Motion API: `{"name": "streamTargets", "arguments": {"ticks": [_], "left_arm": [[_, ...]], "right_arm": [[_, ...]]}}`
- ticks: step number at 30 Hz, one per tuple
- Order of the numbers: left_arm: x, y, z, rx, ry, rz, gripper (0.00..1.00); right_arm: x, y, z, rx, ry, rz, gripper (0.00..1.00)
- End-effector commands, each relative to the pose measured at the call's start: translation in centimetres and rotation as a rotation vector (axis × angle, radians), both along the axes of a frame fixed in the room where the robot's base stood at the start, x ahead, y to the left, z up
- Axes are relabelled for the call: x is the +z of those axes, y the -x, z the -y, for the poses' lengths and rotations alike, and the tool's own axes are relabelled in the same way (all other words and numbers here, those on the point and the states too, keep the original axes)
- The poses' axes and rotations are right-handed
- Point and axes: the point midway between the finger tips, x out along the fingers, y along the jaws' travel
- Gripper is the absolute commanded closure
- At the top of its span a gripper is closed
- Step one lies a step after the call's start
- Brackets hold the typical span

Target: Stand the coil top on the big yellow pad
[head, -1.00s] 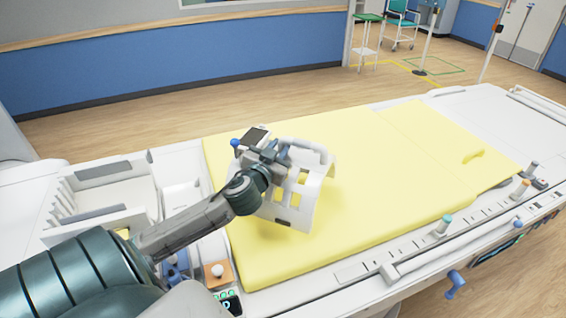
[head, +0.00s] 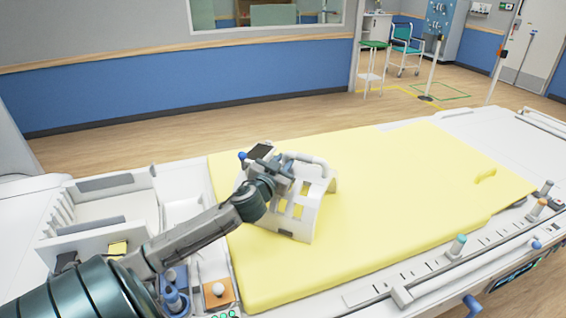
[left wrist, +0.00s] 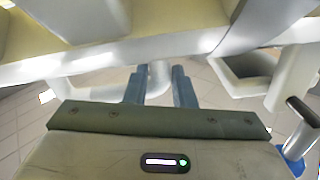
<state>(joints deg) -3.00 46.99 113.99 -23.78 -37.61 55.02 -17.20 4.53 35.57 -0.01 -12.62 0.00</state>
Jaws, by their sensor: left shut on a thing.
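The coil top (head: 299,210) is a white curved shell with square openings and a tube handle. It stands upright over the left part of the big yellow pad (head: 400,200). Its lower edge is at or just above the pad; I cannot tell whether it touches. My left gripper (head: 284,168) is shut on the coil top at its upper side. In the left wrist view, the two blue-grey fingers (left wrist: 160,85) close around a white bar of the coil top. The gripper hides part of the shell. My right gripper is not in view.
A white tray with slots (head: 105,208) is at the left. An orange block with a white knob (head: 218,291) and several pegs, one teal-topped (head: 457,245), stand along the near side.

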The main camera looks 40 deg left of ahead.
Motion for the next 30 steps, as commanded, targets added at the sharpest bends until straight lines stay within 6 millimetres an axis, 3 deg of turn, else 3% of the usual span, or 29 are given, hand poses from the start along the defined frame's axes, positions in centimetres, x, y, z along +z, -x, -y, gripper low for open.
{"name": "streamTargets", "arguments": {"ticks": [3, 4, 6, 7, 19, 30], "left_arm": [[0.2, 0.0, 0.0, 0.0, 0.0, 0.002, 1.0], [-0.1, 0.0, 0.0, 0.002, 0.003, -0.003, 0.71], [0.0, 0.0, 0.0, 0.001, 0.003, -0.002, 0.57], [0.0, 0.0, 0.0, 0.001, 0.003, -0.002, 0.55], [-0.2, 0.8, 0.2, -0.001, 0.0, -0.004, 0.55], [-0.2, 6.2, 2.0, -0.002, -0.006, -0.008, 0.55]], "right_arm": [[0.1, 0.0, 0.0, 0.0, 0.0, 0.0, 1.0], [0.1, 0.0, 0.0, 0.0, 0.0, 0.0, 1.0], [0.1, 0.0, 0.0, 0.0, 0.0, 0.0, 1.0], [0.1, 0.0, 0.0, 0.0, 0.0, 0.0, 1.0], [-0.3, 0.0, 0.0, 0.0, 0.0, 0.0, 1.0], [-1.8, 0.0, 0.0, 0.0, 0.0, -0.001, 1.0]]}}
